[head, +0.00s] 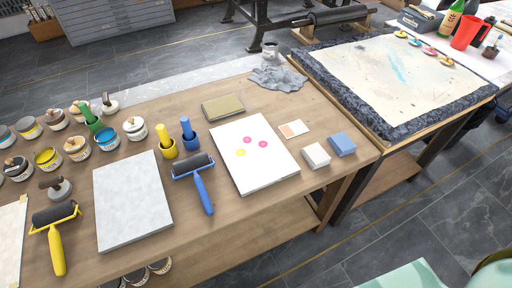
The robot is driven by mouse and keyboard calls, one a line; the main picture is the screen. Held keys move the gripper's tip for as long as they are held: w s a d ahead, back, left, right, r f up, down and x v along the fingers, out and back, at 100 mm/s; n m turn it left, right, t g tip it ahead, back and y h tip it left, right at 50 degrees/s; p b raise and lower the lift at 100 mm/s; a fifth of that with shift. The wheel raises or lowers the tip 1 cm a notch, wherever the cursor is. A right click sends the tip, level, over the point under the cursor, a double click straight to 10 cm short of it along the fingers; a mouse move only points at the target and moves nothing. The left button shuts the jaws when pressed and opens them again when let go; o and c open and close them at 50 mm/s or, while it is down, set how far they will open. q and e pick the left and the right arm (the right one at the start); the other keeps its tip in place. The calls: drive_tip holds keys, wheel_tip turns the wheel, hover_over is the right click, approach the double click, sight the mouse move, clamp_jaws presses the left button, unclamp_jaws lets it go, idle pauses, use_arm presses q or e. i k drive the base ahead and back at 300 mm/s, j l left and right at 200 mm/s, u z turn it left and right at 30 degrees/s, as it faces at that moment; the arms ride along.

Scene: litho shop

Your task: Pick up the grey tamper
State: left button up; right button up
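A grey piece with a dark brown knob handle (59,188) stands upright on the wooden table at the left, just above the yellow-handled roller. It looks like the grey tamper. Similar upright tools stand nearby: a yellow one (168,148), a blue one (188,138) and a green one (93,121). Neither of my grippers is in the head view.
Several ink tins (48,158) crowd the space behind the grey piece. A yellow roller (56,236) lies in front, a grey stone slab (132,200) to its right. Bare wood (225,225) shows in front.

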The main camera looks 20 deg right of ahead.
sight(60, 189)
drive_tip(key=k+j+z, duration=0.1)
drive_tip(key=k+j, duration=0.5)
drive_tip(key=j, duration=0.15)
drive_tip(key=k+j+z, duration=0.1)
drive_tip(key=k+j, duration=0.5)
drive_tip(key=j, duration=0.1)
